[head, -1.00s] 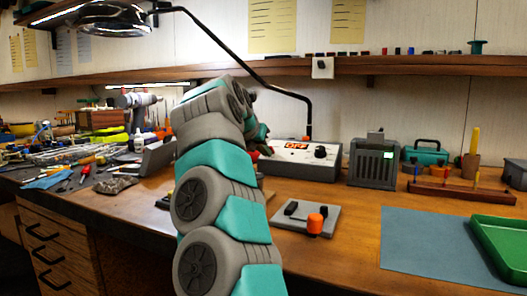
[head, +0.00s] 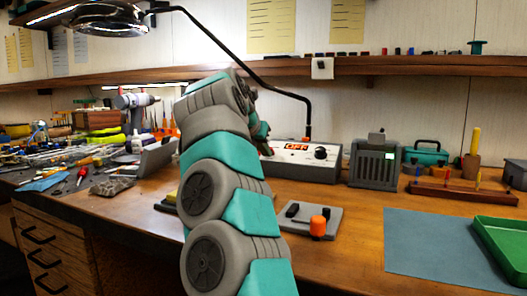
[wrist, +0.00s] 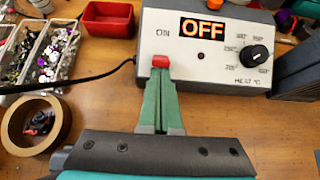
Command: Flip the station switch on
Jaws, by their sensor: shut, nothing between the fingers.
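The station (wrist: 215,75) is a pale box with a dark casing, and its display (wrist: 203,28) reads OFF in the wrist view. A red switch (wrist: 161,60) sits at its front left, below the printed ON. My gripper (wrist: 161,80) is shut and empty, its green fingers pointing at the switch. The fingertips are right at the switch's near side; I cannot tell whether they touch it. In the head view the station (head: 300,170) stands at the back of the bench, partly behind my arm, and my fingers are hidden.
A black knob (wrist: 257,56) is on the station's right. A tape roll (wrist: 35,124), a red bin (wrist: 107,18) and a parts tray (wrist: 52,52) lie to the left. A black cable runs to the station. A grey plate with an orange knob (head: 317,227) sits in front.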

